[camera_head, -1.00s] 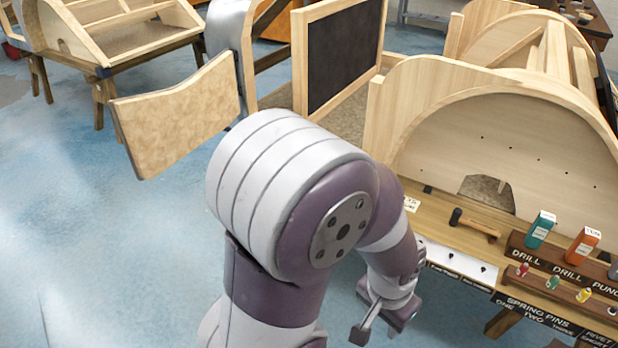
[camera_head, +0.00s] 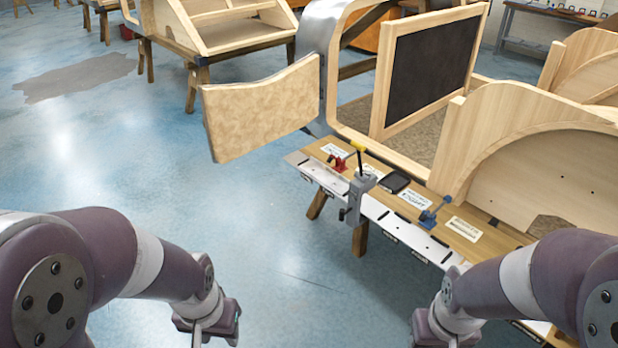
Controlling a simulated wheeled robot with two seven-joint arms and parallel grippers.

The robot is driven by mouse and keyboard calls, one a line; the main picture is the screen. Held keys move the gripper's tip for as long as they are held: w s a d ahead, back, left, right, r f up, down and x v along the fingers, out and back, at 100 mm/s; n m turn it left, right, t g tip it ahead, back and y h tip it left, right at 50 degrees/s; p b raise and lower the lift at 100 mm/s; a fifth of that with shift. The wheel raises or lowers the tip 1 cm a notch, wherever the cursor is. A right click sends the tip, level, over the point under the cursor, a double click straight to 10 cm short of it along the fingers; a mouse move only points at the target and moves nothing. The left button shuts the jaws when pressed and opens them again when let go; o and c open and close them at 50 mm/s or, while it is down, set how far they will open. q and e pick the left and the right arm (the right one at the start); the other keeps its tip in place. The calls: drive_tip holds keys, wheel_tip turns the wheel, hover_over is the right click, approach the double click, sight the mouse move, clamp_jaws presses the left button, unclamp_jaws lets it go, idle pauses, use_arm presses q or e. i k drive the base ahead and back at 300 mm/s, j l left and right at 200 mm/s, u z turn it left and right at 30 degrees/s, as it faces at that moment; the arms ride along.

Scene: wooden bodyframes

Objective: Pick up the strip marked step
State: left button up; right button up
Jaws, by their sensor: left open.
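The bench's white front rail (camera_head: 402,229) carries several small dark strips. Their lettering is too small to read, so I cannot tell which one is marked step. My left gripper (camera_head: 207,328) is open at the bottom, over the blue floor, left of the bench and apart from it. Nothing shows in it. My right gripper (camera_head: 432,330) is low in the picture, in front of the bench's front edge. Its fingers are not clear, so its opening cannot be told.
On the wooden bench top lie a red clamp (camera_head: 337,163), a grey vise (camera_head: 357,198), a black box (camera_head: 395,181), a blue tool (camera_head: 434,212) and paper labels (camera_head: 414,198). A tan door panel (camera_head: 262,110) juts out at the left. The floor (camera_head: 265,225) in front is clear.

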sight(335, 182)
drive_tip(key=i+u, duration=0.1)
drive_tip(key=u, duration=0.6)
drive_tip(key=i+l+u, duration=0.15)
drive_tip(key=i+l, duration=0.2)
drive_tip(key=i+l+u, duration=0.2)
drive_tip(key=i+l, duration=0.2)
drive_tip(key=i+l+u, duration=0.15)
drive_tip(key=i+l, duration=0.15)
drive_tip(key=l, duration=0.15)
drive_tip(key=i+l+u, duration=0.15)
drive_tip(key=i+l, duration=0.2)
drive_tip(key=l, duration=0.15)
